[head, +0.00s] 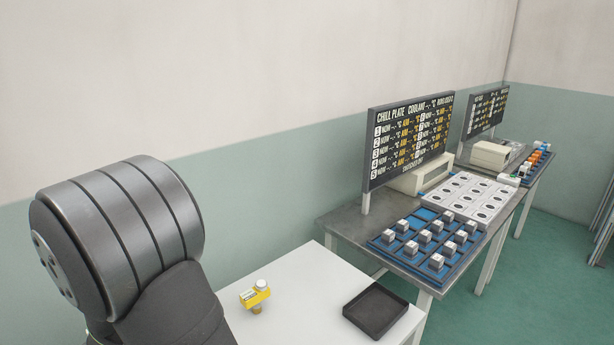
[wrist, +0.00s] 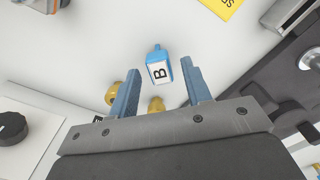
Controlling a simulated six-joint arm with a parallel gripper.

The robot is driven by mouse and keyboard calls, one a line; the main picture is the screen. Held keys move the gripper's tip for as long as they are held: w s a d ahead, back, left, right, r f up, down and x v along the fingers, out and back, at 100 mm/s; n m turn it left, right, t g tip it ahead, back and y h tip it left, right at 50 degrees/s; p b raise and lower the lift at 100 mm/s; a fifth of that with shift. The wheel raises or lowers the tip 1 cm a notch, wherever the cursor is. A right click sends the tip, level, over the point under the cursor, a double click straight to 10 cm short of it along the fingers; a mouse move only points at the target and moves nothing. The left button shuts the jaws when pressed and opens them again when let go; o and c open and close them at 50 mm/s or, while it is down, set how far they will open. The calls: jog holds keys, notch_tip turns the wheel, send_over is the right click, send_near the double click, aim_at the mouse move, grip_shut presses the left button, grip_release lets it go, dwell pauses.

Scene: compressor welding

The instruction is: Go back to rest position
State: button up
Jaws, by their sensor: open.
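My gripper (wrist: 160,82) shows in the wrist view with its two blue-grey fingers spread apart. A small blue-and-white block marked B (wrist: 160,68) shows between and just beyond the fingertips; I cannot tell its distance from them. A brass-coloured round part (wrist: 113,94) shows beside the left finger, and another brass piece (wrist: 156,104) shows between the fingers, partly hidden by the gripper. The gripper is not visible in the head view, where only my dark arm shows at the left.
A white table carries a yellow fixture (head: 255,294) and a black tray (head: 376,310). Beyond it, a grey table (head: 345,222) holds a blue rack (head: 385,245) of several small blocks, a white plate (head: 470,197) and a display board (head: 409,140). A yellow label (wrist: 222,6) shows in the wrist view.

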notch_tip(320, 180, down, 2)
jog(key=shift+f, duration=0.15)
notch_tip(320, 180, up, 13)
notch_tip(320, 180, down, 13)
jog(key=shift+f, duration=0.2)
jog(key=r, duration=0.5)
jog(key=shift+w+d+r, duration=0.15)
jog(key=shift+w+d, duration=0.1)
jog(key=shift+d, duration=0.1)
jog(key=w+d+r, duration=0.5)
jog(key=d+r, duration=0.1)
jog(key=d, duration=0.3)
jog(key=s+a+f+n, duration=0.1)
jog(key=s+a+n, duration=0.2)
jog(key=a, duration=0.6)
jog(key=s+a+f+n, duration=0.2)
jog(key=s+a, duration=0.3)
jog(key=a, duration=0.5)
jog(key=s+a+f+n, duration=0.1)
jog(key=s+a+n, duration=0.3)
jog(key=a, duration=0.5)
jog(key=shift+s+a+f, duration=0.15)
jog(key=shift+s+a, duration=0.05)
jog(key=shift+s, duration=0.15)
